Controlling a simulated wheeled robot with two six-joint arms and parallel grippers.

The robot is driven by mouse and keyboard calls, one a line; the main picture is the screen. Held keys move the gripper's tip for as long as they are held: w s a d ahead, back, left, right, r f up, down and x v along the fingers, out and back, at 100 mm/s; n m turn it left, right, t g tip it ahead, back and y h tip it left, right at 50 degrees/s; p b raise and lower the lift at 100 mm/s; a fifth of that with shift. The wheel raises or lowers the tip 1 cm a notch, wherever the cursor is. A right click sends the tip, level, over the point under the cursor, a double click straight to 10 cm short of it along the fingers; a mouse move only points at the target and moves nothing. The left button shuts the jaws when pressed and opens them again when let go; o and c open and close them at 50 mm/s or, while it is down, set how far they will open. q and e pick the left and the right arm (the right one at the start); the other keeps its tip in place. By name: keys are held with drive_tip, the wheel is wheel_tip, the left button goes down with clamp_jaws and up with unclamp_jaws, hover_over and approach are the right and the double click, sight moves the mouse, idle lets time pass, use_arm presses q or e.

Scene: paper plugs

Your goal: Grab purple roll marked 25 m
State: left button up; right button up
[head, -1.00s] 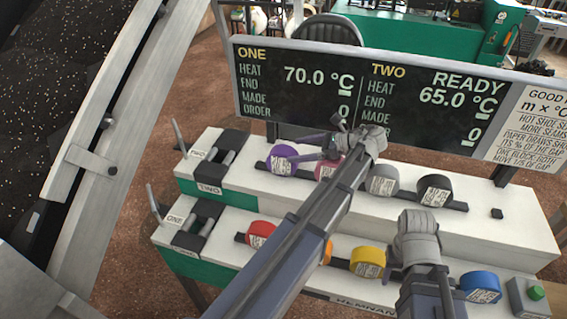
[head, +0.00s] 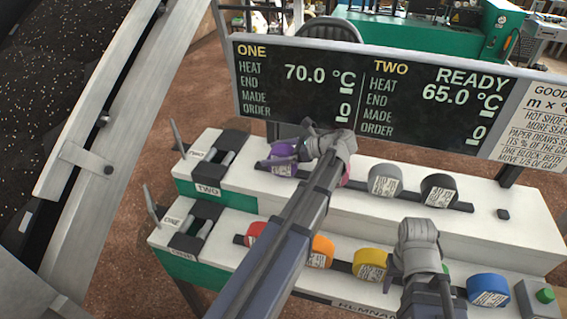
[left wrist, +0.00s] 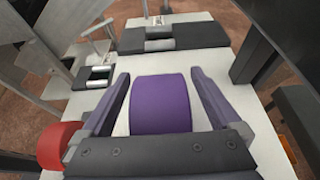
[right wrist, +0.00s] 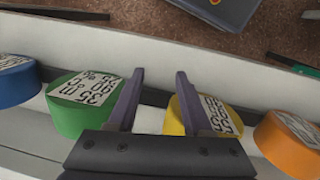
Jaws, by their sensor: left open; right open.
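The purple roll (head: 283,151) sits on the upper white step in the head view, at the left end of its row, partly covered by my left gripper (head: 297,155). In the left wrist view the purple roll (left wrist: 160,105) lies between the two open fingers (left wrist: 160,98), with a gap on each side. Its label is too small to read in the head view.
A grey roll (head: 385,180) and a black roll (head: 438,190) share the upper step. A pink roll is mostly hidden behind my left arm. Red (head: 255,231), orange (head: 321,250), yellow (head: 370,264) and blue (head: 488,289) rolls line the lower step. A display board (head: 360,90) stands behind.

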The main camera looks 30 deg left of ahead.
use_arm(q)
drive_tip(key=shift+c, duration=0.3)
clamp_jaws()
idle(0.4)
